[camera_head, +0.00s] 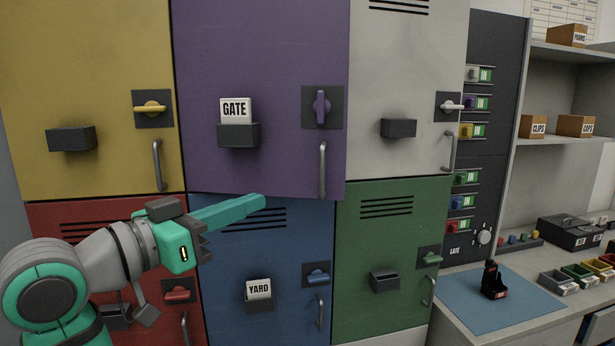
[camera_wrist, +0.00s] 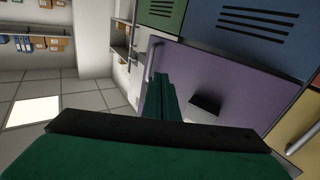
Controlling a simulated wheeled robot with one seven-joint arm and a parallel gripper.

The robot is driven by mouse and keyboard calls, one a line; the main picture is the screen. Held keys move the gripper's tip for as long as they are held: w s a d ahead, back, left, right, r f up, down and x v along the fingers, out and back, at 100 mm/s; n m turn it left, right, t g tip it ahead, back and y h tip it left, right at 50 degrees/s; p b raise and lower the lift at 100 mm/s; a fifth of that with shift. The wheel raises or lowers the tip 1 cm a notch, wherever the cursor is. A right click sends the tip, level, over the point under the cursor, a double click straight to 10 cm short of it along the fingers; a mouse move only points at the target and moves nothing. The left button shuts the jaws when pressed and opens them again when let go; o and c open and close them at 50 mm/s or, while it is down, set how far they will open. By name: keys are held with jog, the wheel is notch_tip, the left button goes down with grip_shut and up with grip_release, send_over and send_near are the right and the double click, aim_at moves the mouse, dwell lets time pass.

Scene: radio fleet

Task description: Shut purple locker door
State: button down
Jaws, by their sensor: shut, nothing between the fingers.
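The purple locker door (camera_head: 270,60) is in the top row, middle, in the head view. Its lower right corner hangs lower than its neighbours' edges, so it looks slightly ajar on the right. It has a purple latch lever (camera_head: 321,106) standing upright, a grey bar handle (camera_head: 322,170) and a dark pocket (camera_head: 238,135) with a GATE card. My gripper (camera_head: 262,201) is shut and empty, its teal fingers pointing right just below the door's bottom edge. In the wrist view the fingers (camera_wrist: 160,80) appear in front of the purple door (camera_wrist: 225,85); contact cannot be told.
A yellow door (camera_head: 80,60) is left of it and a white door (camera_head: 400,75) right. Red, blue (camera_head: 270,240) and green (camera_head: 395,225) doors are below, with horizontal levers. A counter with a blue mat (camera_head: 500,310) stands at the right.

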aim_at(307, 176)
jog(key=shift+m+g, duration=0.3)
jog(key=shift+m, duration=0.2)
jog(key=r+x, duration=0.1)
jog(key=x, duration=0.3)
jog(key=d+x, duration=0.1)
jog(key=x, duration=0.3)
jog(key=s+r+x, duration=0.1)
jog(key=x, duration=0.3)
jog(key=shift+w+d+r, duration=0.25)
jog(key=shift+d+r, duration=0.05)
